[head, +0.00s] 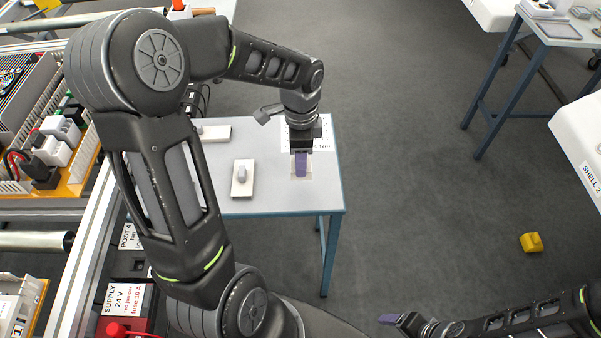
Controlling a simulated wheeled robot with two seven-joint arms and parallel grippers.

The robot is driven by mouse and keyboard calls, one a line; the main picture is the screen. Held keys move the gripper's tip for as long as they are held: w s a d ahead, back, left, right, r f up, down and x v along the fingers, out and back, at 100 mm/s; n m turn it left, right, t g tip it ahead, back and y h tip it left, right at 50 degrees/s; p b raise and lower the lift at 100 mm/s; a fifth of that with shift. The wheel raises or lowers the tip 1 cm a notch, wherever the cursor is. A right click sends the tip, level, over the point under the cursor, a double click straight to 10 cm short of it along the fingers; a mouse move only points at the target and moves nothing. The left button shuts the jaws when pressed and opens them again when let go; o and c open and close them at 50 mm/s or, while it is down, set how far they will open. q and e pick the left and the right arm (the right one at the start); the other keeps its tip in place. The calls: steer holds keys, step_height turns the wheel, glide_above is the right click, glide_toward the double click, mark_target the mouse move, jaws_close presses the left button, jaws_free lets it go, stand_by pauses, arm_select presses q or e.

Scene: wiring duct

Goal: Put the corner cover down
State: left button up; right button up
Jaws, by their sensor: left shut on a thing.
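A white plate with a small grey piece (242,174) stands left of my left gripper. Another pale plate (215,133) lies farther back. A printed sheet (322,135) lies behind the gripper. A yellow block (531,242) lies on the floor. Wiring panels fill the left side.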

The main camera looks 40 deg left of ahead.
arm_select(q)
steer(key=shift+f, duration=0.85)
steer(key=shift+f, duration=1.85)
steer(key=shift+f, duration=0.1)
steer(key=o, duration=1.2)
step_height(320, 180, up, 12)
steer(key=shift+r, duration=0.15)
